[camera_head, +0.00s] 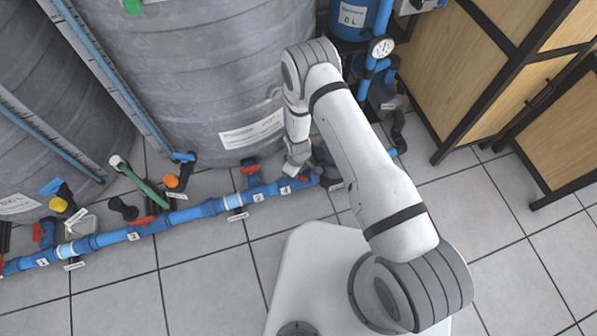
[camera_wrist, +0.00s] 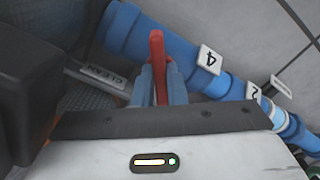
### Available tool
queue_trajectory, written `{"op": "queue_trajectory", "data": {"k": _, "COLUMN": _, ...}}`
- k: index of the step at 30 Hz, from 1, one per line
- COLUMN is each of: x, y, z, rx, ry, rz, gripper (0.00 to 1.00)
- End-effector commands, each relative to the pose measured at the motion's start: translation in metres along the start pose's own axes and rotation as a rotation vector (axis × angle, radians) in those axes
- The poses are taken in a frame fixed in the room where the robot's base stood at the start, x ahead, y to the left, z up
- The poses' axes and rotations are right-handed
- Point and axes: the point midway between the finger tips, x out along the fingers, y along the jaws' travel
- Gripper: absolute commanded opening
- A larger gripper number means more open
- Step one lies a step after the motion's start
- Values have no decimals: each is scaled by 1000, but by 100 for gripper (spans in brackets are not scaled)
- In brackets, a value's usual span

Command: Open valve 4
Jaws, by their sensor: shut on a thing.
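Valve 4's red handle (camera_wrist: 157,50) stands between my gripper's two fingers in the wrist view. My gripper (camera_wrist: 158,78) is shut on it. The handle points up the picture, at an angle to the blue pipe (camera_wrist: 184,62) beside it. The white label "4" (camera_wrist: 208,60) is on the pipe just right of the handle. In the head view my gripper (camera_head: 298,165) reaches down to the pipe's right end, near label 4 (camera_head: 286,190). The handle's base and the valve body are mostly hidden behind my gripper.
The blue pipe (camera_head: 185,214) runs along the floor with other numbered labels and red handles, one at its middle (camera_head: 250,170). Large grey tanks (camera_head: 205,70) stand behind it. A wooden cabinet (camera_head: 470,70) is at the right. Tiled floor (camera_head: 190,280) in front is clear.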

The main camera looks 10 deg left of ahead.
Motion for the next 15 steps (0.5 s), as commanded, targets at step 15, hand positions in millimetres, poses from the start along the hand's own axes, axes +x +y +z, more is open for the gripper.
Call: {"op": "queue_trajectory", "data": {"k": 15, "x": 0, "y": 5, "z": 0, "rx": -480, "ry": 5, "rz": 5, "gripper": 0}}
